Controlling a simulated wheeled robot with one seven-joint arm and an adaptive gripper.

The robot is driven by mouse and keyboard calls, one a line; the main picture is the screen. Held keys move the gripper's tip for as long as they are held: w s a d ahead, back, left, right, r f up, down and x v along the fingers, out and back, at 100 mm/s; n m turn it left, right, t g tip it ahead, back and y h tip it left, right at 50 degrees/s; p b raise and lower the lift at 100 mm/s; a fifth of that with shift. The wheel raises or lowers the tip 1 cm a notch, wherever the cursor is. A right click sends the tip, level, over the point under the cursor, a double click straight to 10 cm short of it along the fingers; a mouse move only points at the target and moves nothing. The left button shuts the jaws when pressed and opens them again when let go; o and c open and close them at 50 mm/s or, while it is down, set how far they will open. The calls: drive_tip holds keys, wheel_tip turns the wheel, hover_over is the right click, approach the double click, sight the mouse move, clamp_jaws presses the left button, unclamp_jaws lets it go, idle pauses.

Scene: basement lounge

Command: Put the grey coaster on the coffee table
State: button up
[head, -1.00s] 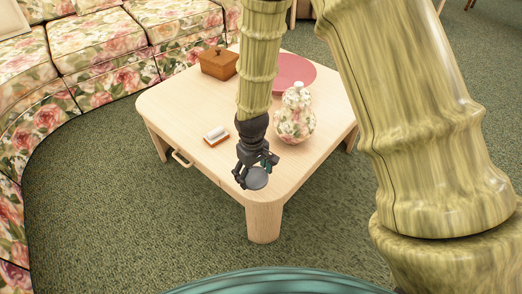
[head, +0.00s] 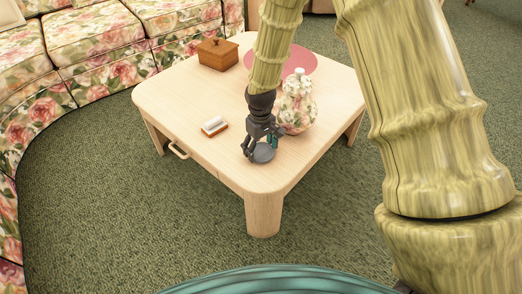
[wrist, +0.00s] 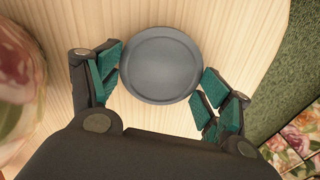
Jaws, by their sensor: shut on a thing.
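The grey coaster (head: 264,153) is a round, flat disc with a raised rim. It also shows in the wrist view (wrist: 160,65), between the green finger pads. My gripper (head: 260,150) is shut on it, with one finger on each side; the fingers also show in the wrist view (wrist: 158,82). The coaster is over the front part of the pale wooden coffee table (head: 226,161), inside its edge. It looks roughly level and close to the tabletop, but I cannot tell if it touches the wood.
A floral lidded jar (head: 300,105) stands just right of my gripper. A small white-and-brown item (head: 214,126) lies to the left. A wooden box (head: 217,54) and a pink plate (head: 292,62) are farther back. A floral sofa (head: 100,50) stands behind.

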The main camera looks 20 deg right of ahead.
sight(261, 150)
drive_tip(key=shift+f, duration=0.1)
drive_tip(key=o, duration=0.9)
drive_tip(key=shift+f, duration=0.1)
drive_tip(key=shift+c, duration=0.2)
wheel_tip(261, 150, up, 12)
drive_tip(key=p, duration=0.4)
drive_tip(key=shift+p, duration=0.3)
